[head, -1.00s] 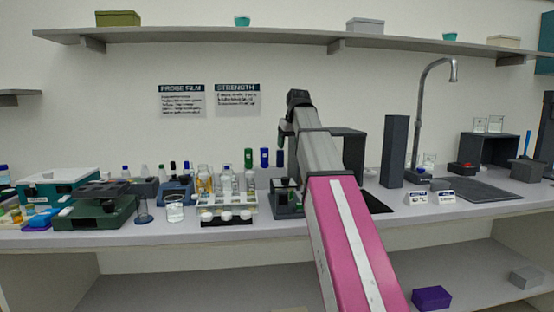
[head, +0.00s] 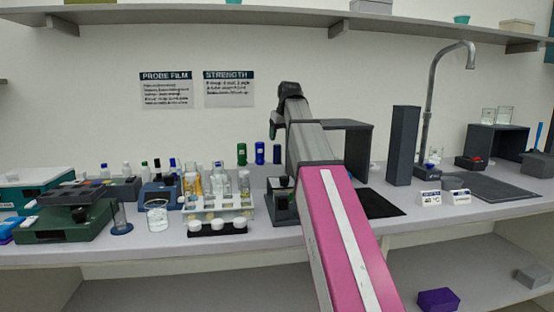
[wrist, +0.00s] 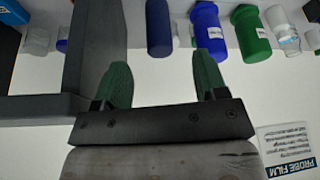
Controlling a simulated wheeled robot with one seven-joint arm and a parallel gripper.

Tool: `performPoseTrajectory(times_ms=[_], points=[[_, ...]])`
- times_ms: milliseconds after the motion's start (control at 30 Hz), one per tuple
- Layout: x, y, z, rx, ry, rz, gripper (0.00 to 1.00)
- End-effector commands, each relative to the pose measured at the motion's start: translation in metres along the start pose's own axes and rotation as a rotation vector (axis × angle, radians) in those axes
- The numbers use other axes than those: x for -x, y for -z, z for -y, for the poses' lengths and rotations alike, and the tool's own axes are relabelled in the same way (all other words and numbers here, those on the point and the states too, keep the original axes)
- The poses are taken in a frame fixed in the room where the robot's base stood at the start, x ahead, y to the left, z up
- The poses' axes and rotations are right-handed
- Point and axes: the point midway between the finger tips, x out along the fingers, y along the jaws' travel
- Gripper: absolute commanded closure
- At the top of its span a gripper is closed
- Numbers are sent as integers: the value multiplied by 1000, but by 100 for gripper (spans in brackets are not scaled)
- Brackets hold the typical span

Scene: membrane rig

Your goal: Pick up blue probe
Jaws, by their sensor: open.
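A blue labelled cylinder (head: 260,153) stands upright at the back of the bench, between a green cylinder (head: 242,153) and a narrower dark blue one (head: 277,154). I cannot tell for certain which blue one is the probe. In the wrist view, which is inverted, the dark blue cylinder (wrist: 159,28) lies beyond the gap between my fingertips. The brighter blue one (wrist: 207,34) is just past the right finger, with the green one (wrist: 250,34) beside it. My gripper (wrist: 163,72) is open and empty, its green fingers apart. In the head view my arm partly hides it.
A dark open-fronted box (head: 352,146) stands right of the cylinders, close by my arm. A tall dark block (head: 404,146) is farther right. A rack (head: 219,212) of glassware stands in front left. A shelf (head: 180,18) runs above.

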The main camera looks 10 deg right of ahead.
Motion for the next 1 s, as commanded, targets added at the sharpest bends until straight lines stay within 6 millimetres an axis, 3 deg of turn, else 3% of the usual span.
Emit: performPoseTrajectory(times_ms=[200,467,800,1000], points=[[-31,0,0,0,0,1,34],[-47,2,-1,0,0,0,34],[-88,5,-3,0,0,0,34],[-90,5,-3,0,-1,-1,34]])
